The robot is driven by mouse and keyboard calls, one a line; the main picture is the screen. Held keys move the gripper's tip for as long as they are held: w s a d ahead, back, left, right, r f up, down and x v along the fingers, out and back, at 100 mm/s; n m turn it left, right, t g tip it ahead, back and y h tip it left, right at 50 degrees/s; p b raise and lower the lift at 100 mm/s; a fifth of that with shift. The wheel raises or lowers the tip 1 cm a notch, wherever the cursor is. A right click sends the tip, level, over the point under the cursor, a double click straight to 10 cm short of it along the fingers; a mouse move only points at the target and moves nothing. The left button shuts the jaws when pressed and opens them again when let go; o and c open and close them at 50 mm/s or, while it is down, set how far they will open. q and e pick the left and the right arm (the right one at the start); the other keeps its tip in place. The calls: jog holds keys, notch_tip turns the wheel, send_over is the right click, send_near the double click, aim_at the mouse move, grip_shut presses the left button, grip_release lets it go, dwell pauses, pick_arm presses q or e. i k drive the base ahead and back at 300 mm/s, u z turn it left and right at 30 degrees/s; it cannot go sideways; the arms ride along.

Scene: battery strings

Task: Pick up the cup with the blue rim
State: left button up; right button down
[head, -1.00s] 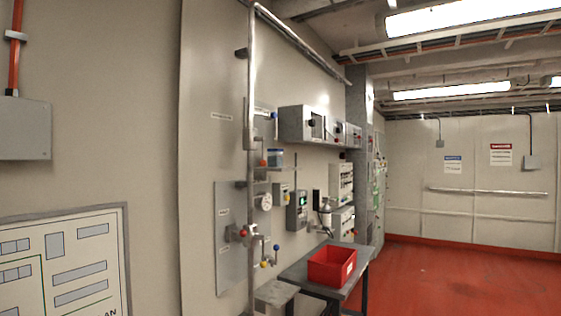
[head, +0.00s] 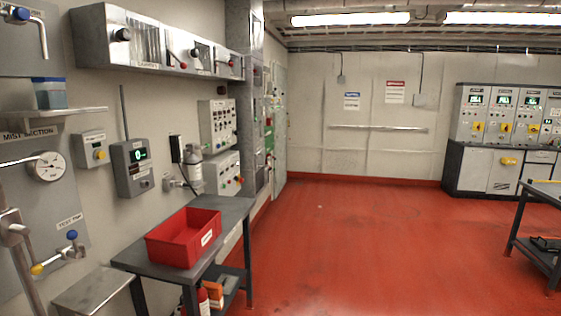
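A cup with a blue rim (head: 49,93) stands upright on a small wall shelf (head: 60,117) at the left of the head view. Its body looks bluish and see-through below a darker blue band. Neither of my grippers shows in the head view, so their state and distance from the cup cannot be seen.
A grey table (head: 232,212) with a red bin (head: 183,238) stands against the left wall. A low metal step or box top (head: 95,290) is in front of it. Another table (head: 540,190) is at the right edge. The red floor (head: 350,240) between is clear.

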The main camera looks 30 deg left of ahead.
aim_at(50, 92)
jog(key=u, duration=0.1)
jog(key=i, duration=2.15)
jog(key=u, duration=0.8)
jog(key=i, duration=1.05)
jog(key=u, duration=1.9)
jog(key=i, duration=0.8)
jog(key=u, duration=0.55)
